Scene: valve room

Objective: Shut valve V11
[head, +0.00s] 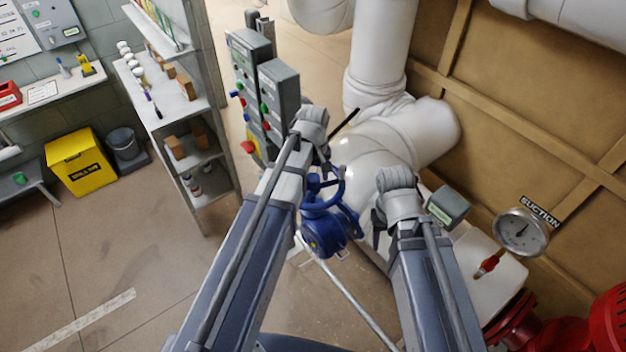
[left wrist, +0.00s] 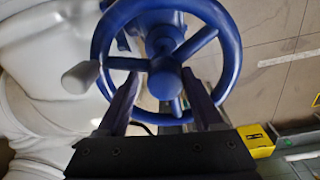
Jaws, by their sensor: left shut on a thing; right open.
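A blue valve (head: 327,232) with a blue handwheel (head: 325,197) stands in the middle of the head view. No V11 tag is readable on it. The handwheel (left wrist: 229,45) fills the top of the left wrist view, with its spokes, hub and a grey knob (left wrist: 80,77) on the left of its rim. My left gripper (head: 325,172) is at the handwheel, its fingers on either side of the wheel's hub and lower spoke, shut on the wheel. The exact contact is partly hidden. My right gripper (head: 378,222) is open and empty, right of the valve.
White lagged pipes (head: 385,140) stand close behind the valve. A grey control box (head: 278,92) with buttons is at the upper left of it. A pressure gauge (head: 521,232) marked SUCTION and red pipework (head: 520,320) are at the right.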

